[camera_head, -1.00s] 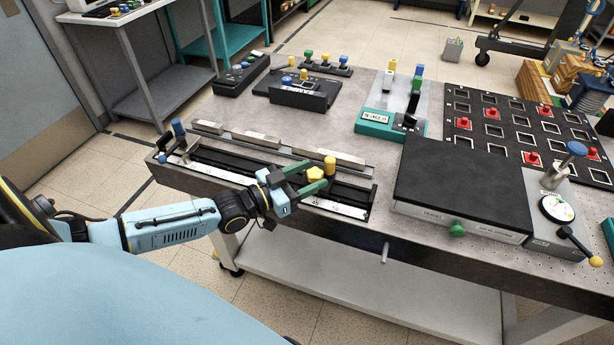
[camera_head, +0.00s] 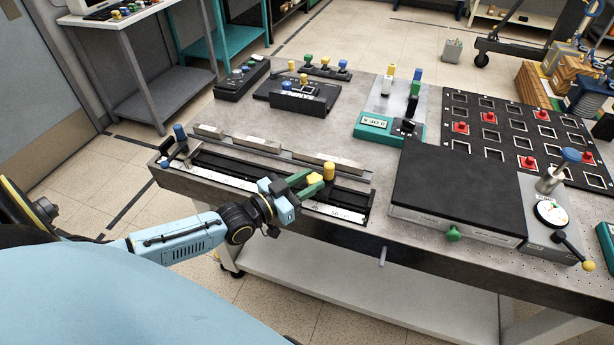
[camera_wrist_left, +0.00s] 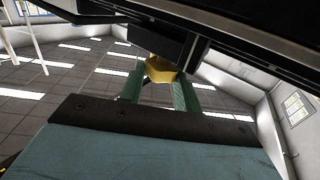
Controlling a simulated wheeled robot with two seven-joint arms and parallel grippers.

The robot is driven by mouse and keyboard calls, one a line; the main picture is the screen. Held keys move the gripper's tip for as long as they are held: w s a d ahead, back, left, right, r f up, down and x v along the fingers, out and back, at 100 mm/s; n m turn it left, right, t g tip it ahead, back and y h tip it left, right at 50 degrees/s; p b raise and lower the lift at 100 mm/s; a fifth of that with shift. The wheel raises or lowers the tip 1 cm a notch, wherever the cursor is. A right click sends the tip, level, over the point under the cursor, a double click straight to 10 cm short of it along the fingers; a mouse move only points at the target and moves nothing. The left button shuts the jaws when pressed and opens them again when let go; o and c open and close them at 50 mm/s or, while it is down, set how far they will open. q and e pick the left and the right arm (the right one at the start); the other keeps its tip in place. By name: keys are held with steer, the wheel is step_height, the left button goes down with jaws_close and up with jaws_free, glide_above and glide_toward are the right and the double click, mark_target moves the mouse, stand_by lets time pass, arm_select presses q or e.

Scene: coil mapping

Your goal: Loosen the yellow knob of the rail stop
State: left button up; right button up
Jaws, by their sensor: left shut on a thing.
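In the left wrist view the knob (camera_wrist_left: 161,70) shows between the fingertips, under the dark rail. The fingers partly hide the knob in the head view. My right gripper is not in view.
A white scale (camera_head: 335,212) runs along the rail's front edge. Metal bars (camera_head: 328,162) lie behind the rail. A black-topped box (camera_head: 455,188) with a green knob is to the right.

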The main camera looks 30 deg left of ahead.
arm_select(q)
steer(key=n+y+p, duration=0.1)
steer(key=y+p, duration=0.1)
steer(key=n+y+p, duration=0.2)
steer(key=d+n+t+y+p, duration=0.1)
steer(key=y+p, duration=0.1)
steer(key=shift+r+y, duration=0.15)
steer(key=shift+y, duration=0.25)
steer(key=shift+d+n+y+p, duration=0.15)
steer(key=shift+n+y+p, duration=0.25)
steer(key=shift+n+p, duration=0.15)
steer(key=n+y, duration=0.1)
steer(key=y, duration=0.1)
steer(key=n+y, duration=0.1)
steer(key=shift+d+g+y+p, duration=0.2)
steer(key=shift+g+y+p, duration=0.15)
steer(key=shift+g+y, duration=0.05)
steer(key=shift+w+d+f+n+g+y, duration=0.1)
steer(key=shift+n+g+y, duration=0.25)
steer(key=shift+n+y, duration=0.3)
steer(key=shift+d+f+n+g+y, duration=0.1)
steer(key=shift+n+g+y, duration=0.35)
steer(key=shift+y, duration=0.3)
steer(key=shift+n+y, duration=0.25)
steer(key=shift+y, duration=0.05)
steer(key=shift+a+y, duration=0.1)
steer(key=shift+y, duration=0.2)
steer(key=o, duration=1)
